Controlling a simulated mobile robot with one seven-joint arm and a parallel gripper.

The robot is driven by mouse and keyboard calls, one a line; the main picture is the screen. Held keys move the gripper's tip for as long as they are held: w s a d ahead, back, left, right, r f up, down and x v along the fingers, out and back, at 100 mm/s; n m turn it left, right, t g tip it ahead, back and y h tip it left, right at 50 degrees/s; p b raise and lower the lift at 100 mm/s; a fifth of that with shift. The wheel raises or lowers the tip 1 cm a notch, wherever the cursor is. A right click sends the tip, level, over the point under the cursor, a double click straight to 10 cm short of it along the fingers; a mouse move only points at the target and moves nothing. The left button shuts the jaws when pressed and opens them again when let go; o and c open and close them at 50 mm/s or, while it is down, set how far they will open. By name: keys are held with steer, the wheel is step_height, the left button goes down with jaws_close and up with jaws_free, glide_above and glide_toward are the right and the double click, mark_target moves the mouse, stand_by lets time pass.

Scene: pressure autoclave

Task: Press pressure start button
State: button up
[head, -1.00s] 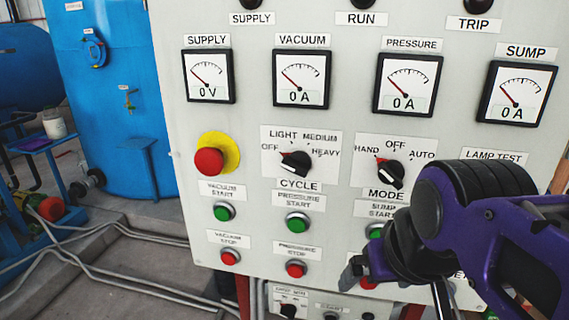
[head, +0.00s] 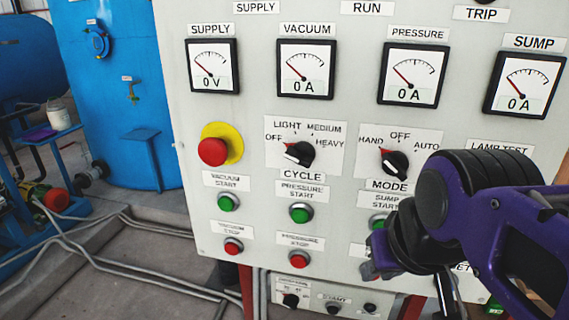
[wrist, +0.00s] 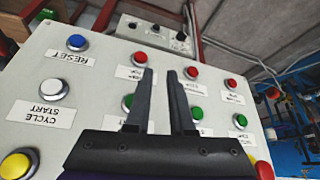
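The pressure start button (head: 301,212) is a green round button on the light grey control panel, under its label and above the red pressure stop button (head: 299,260). In the wrist view, which shows the panel upside down, the pressure start button (wrist: 196,111) is just right of my right finger. My gripper (head: 370,260) is in front of the panel, to the lower right of the button in the head view. Its two fingers (wrist: 160,72) are narrowly apart with nothing between them. It appears clear of the pressure start button. The arm partly hides the sump buttons in the head view.
The green vacuum start button (head: 228,203) and red emergency knob (head: 212,152) are to the left. Cycle (head: 299,154) and mode (head: 395,163) selectors stand out above. A smaller control box (head: 330,295) is below. Pipes run along the floor at left.

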jaws_close()
stand_by(1.1)
